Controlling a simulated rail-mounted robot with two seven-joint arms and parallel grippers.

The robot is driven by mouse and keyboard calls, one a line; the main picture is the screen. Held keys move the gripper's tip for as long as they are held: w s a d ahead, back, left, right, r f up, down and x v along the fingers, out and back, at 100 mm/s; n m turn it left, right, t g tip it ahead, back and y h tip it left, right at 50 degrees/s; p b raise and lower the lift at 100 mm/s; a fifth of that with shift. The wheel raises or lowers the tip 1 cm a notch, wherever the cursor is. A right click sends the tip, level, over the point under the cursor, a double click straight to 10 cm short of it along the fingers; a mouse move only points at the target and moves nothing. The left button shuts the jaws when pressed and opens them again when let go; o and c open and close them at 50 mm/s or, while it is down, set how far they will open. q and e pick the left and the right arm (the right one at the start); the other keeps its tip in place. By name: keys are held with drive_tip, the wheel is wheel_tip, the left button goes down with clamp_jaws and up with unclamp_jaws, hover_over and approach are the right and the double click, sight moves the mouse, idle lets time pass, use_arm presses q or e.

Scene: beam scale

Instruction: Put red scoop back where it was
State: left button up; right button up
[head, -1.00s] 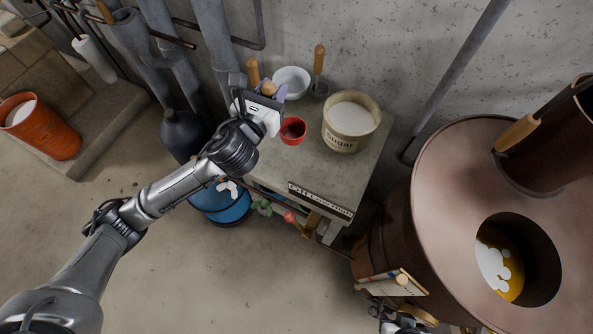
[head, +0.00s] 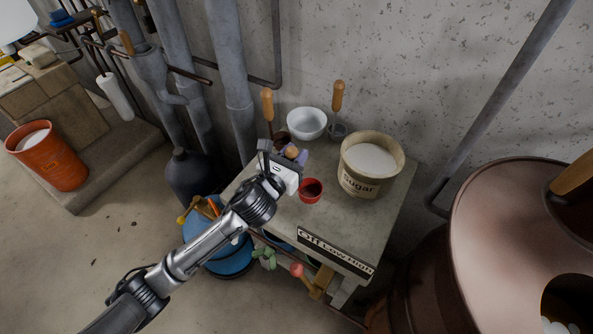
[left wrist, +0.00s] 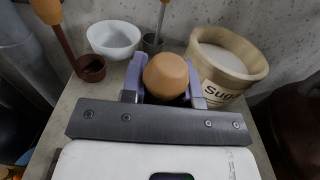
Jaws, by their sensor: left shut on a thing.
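In the left wrist view, the handle's round end (left wrist: 166,76) shows between the lavender fingers; the red cup is hidden there. I cannot tell whether the cup touches the worktop. A dark brown scoop (head: 268,106) and a grey metal scoop (head: 338,98) stand at the back with wooden handles up. My right gripper is out of view.
A white bowl (head: 307,123) sits between the two standing scoops. The worktop (head: 335,222) is bare in front of the bucket. A blue container (head: 205,238) stands to the left, and a big copper vessel (head: 500,215) stands to the right.

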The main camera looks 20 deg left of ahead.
use_arm(q)
drive_tip(key=shift+f+b, duration=0.4)
drive_tip(key=shift+f, duration=1.7)
drive_tip(key=o, duration=1)
drive_tip(key=shift+f, duration=0.15)
drive_tip(key=s, duration=0.4)
drive_tip(key=s+a, duration=0.1)
drive_tip(key=s, duration=0.7)
drive_tip(key=shift+a+r, duration=0.2)
drive_tip(key=shift+a, duration=0.2)
